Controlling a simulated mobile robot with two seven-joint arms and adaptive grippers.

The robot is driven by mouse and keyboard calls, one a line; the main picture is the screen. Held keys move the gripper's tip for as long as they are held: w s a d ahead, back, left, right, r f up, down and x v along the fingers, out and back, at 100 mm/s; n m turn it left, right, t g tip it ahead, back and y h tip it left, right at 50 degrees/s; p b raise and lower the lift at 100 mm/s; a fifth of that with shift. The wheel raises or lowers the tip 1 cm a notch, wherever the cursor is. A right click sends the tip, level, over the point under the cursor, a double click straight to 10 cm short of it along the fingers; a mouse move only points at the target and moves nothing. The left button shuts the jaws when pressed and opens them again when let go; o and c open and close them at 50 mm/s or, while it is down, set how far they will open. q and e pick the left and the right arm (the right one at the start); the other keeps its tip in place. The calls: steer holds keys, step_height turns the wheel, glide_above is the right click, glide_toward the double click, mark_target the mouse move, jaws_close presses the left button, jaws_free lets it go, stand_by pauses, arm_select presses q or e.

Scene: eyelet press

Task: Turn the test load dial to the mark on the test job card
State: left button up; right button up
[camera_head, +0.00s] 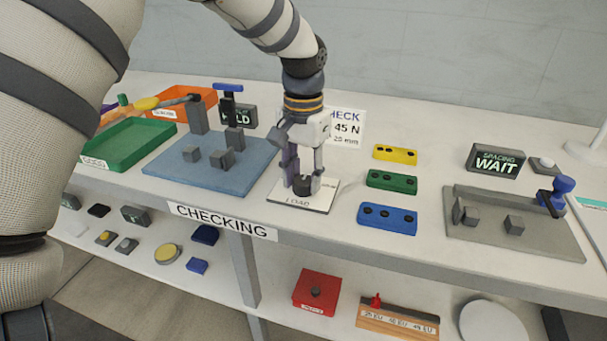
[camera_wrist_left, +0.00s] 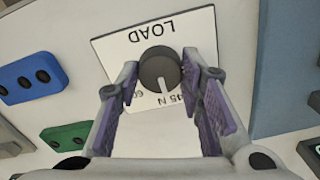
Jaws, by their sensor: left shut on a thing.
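The test load dial is a dark round knob (camera_wrist_left: 158,66) with a pale pointer, on a white plate marked LOAD (camera_head: 302,203). My left gripper (camera_head: 302,180) points down over the plate, its purple-padded fingers shut on the knob from both sides. In the left wrist view the pointer faces the scale side, close to the partly hidden "45 N" label, with "60" on its other side. Exact alignment cannot be told. The test job card (camera_head: 346,127) stands behind the gripper, partly hidden, and reads "45 N" and "25 mm". My right gripper is not in view.
A blue board with grey blocks (camera_head: 212,165) and a green tray (camera_head: 124,146) lie left of the dial. Yellow (camera_head: 395,154), green (camera_head: 391,181) and blue (camera_head: 387,218) blocks with holes lie right. A spacing fixture (camera_head: 480,230) with a WAIT display (camera_head: 495,161) stands farther right.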

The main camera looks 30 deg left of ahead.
mark_target(303, 180)
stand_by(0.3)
arm_select(q)
steer(key=o, duration=1.2)
step_height(303, 180, up, 12)
